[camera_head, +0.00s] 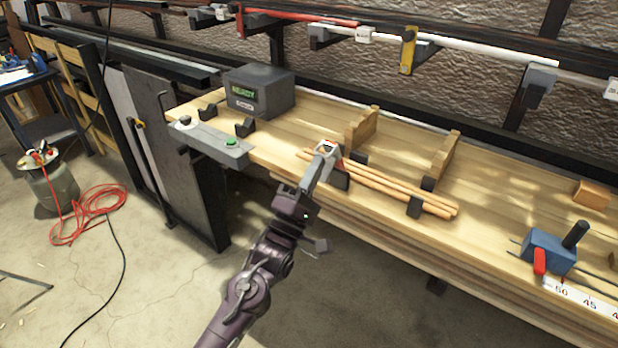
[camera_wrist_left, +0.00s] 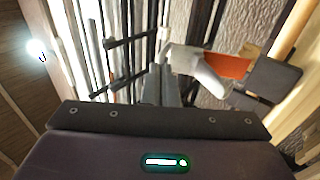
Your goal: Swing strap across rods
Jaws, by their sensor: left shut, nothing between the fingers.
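Several long wooden rods (camera_head: 395,190) lie together along the front of the bench, over dark supports. At their left part is a small strap with a pale grey end and a red-orange band (camera_head: 327,147). In the left wrist view the strap's orange band (camera_wrist_left: 228,65) runs from the pale grey end (camera_wrist_left: 192,66) towards a dark block (camera_wrist_left: 274,79). My left gripper (camera_head: 318,168) is shut and empty, with its fingers (camera_wrist_left: 160,82) close beside the grey end. I cannot tell whether they touch it. My right gripper is not in view.
Wooden uprights (camera_head: 361,129) stand behind the rods on the bench (camera_head: 300,120). A dark box (camera_head: 259,90) and a grey panel with a green button (camera_head: 231,142) are at the left. A blue clamp (camera_head: 548,252) is at the right.

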